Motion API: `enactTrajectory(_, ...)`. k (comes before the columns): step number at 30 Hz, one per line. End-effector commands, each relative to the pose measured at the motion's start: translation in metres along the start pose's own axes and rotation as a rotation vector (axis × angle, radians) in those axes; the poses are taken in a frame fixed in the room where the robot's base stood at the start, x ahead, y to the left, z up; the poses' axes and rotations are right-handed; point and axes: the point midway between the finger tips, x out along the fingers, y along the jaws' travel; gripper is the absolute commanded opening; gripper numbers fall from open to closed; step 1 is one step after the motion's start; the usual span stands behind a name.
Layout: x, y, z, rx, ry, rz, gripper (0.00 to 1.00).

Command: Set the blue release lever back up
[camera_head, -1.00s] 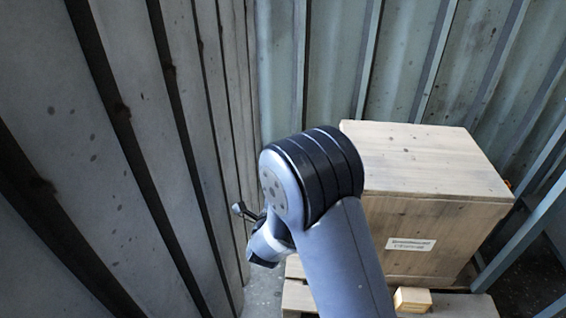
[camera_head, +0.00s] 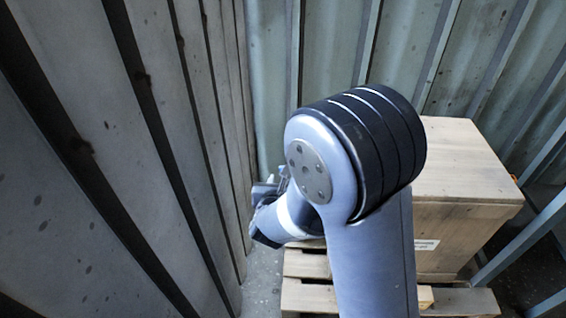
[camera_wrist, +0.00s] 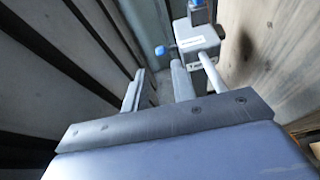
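In the wrist view a grey block-like fitting with a white label (camera_wrist: 200,41) stands beyond my gripper (camera_wrist: 172,77). A blue knob (camera_wrist: 160,51) sits at the fitting's left side, and a second blue piece (camera_wrist: 197,4) shows at the top edge. I cannot tell which of the two is the release lever's tip, or how the lever is tilted. My gripper's fingers are apart, pointing toward the fitting. A grey rod shows between them; contact with it is unclear. In the head view my arm hides most of the gripper and the fitting.
A wooden crate (camera_head: 465,165) stands on a pallet (camera_head: 308,298) to the right of my arm. A ribbed metal wall (camera_head: 130,190) runs close along the left, and another (camera_head: 330,45) closes the back. A narrow strip of floor (camera_head: 262,285) is free between the left wall and the pallet.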

Motion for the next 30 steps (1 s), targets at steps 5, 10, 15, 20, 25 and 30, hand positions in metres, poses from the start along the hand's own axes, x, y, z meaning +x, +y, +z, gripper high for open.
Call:
enactTrajectory(5, 0.024, -0.001, -0.002, 0.002, 0.002, -0.003, 0.25)
enactTrajectory(10, 0.058, -0.001, -0.002, 0.001, 0.000, -0.003, 0.25)
enactTrajectory(15, 0.086, -0.001, -0.002, 0.000, 0.001, -0.002, 0.25)
enactTrajectory(20, 0.101, 0.000, -0.001, 0.000, 0.001, 0.000, 0.25)
enactTrajectory(25, 0.106, -0.001, 0.000, -0.001, 0.001, 0.000, 0.25)
enactTrajectory(30, 0.105, 0.000, 0.000, -0.001, 0.001, 0.000, 0.25)
